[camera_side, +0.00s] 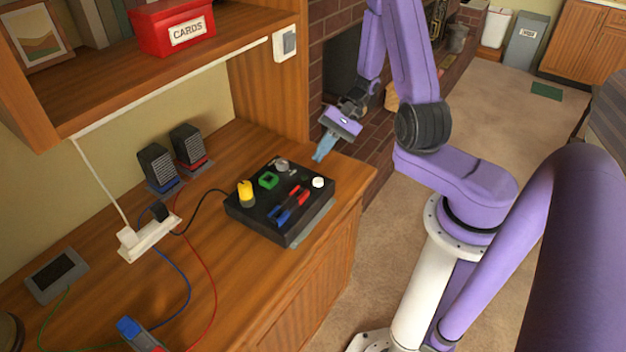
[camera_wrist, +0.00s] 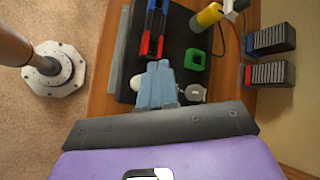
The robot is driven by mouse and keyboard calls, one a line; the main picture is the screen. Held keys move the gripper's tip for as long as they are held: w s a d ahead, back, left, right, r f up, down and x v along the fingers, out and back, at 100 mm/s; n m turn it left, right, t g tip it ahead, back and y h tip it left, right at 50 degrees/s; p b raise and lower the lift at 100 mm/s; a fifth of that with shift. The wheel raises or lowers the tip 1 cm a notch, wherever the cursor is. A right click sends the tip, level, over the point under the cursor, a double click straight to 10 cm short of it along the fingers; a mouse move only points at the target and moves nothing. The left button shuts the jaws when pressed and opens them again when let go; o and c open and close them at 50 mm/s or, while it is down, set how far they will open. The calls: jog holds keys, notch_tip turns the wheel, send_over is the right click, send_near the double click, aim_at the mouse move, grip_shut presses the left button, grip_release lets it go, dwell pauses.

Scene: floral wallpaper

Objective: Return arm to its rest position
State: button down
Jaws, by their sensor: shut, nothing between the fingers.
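My gripper (camera_side: 322,150) is at the end of my purple arm, in the air beyond the far right edge of the black control box (camera_side: 250,210). Its light blue fingers are together and hold nothing. In the wrist view my gripper (camera_wrist: 158,68) points toward the box (camera_wrist: 177,45) and covers part of its near end. The gripper appears apart from the box.
The box sits near the front edge of the wooden desk (camera_side: 225,275). Two small speakers (camera_side: 190,147) and a white power strip (camera_side: 150,238) with cables lie to its left. A shelf with a red CARDS box (camera_side: 172,28) overhangs the back. Open carpet (camera_side: 490,115) lies right.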

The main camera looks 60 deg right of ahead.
jog(key=s+a+r+n+g+h, duration=0.1)
jog(key=s+a+r+n+g, duration=0.1)
jog(key=a+r+n+g, duration=0.35)
jog(key=s+a+r+n+t+h, duration=0.1)
jog(key=s+a+r+n+h, duration=0.2)
jog(key=s+n, duration=0.6)
jog(key=s+a+r+n+t+h, duration=0.2)
jog(key=s+a+r+n+h, duration=0.2)
jog(key=s+n, duration=0.5)
notch_tip(320, 180, up, 2)
jog(key=shift+s+a+r+n, duration=0.2)
jog(key=shift+r+n, duration=0.05)
jog(key=shift+n, duration=0.5)
